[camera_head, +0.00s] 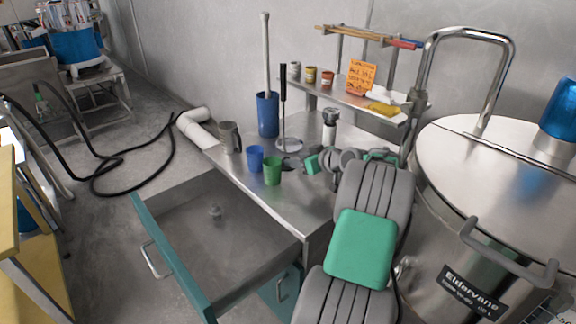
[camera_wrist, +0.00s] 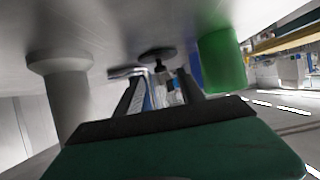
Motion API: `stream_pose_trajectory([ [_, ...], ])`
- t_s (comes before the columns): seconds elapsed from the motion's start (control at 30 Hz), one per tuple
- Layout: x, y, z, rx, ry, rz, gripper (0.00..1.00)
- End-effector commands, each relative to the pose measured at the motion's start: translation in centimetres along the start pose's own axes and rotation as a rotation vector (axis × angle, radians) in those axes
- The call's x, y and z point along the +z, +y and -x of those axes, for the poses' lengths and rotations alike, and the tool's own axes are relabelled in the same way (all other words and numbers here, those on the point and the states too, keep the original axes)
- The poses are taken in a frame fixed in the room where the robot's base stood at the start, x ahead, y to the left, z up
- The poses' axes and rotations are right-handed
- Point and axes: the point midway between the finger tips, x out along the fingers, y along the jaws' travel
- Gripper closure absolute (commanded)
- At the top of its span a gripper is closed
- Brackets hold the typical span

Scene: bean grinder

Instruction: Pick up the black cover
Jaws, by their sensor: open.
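The black cover (camera_wrist: 157,54) is a small dark disc with a short knob, lying on the metal table. In the wrist view, which looks upside down, it shows just ahead of my gripper (camera_wrist: 161,78), roughly between the two dark fingers. The fingers are open and hold nothing. In the head view my gripper (camera_head: 291,167) is low over the table, right of the green cup. I cannot make out the cover apart from my gripper there. A grey grinder-like cylinder (camera_head: 329,130) stands behind my gripper; in the wrist view a pale cylinder (camera_wrist: 62,95) stands at left.
A green cup (camera_head: 272,171), a blue cup (camera_head: 255,158) and a metal mug (camera_head: 230,138) stand left of my gripper. Behind are a tall blue container (camera_head: 268,114) and a black-handled upright tool (camera_head: 283,90). An open drawer (camera_head: 170,245) juts out in front. A large steel tank (camera_head: 510,150) stands right.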

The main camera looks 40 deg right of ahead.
Motion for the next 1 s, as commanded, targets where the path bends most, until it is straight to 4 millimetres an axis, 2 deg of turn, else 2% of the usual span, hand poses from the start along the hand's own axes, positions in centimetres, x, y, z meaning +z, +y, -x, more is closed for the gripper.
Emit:
stream_pose_trajectory([
  [0.2,0.0,-0.2,-3.9,-0.003,-0.001,0.000,0.54],
  [0.3,0.0,0.0,-4.6,0.001,-0.001,0.000,0.54],
  [0.47,0.0,0.1,-4.5,0.003,-0.001,-0.001,0.54],
  [1.0,0.1,0.2,-4.4,0.004,-0.002,-0.002,0.96],
])
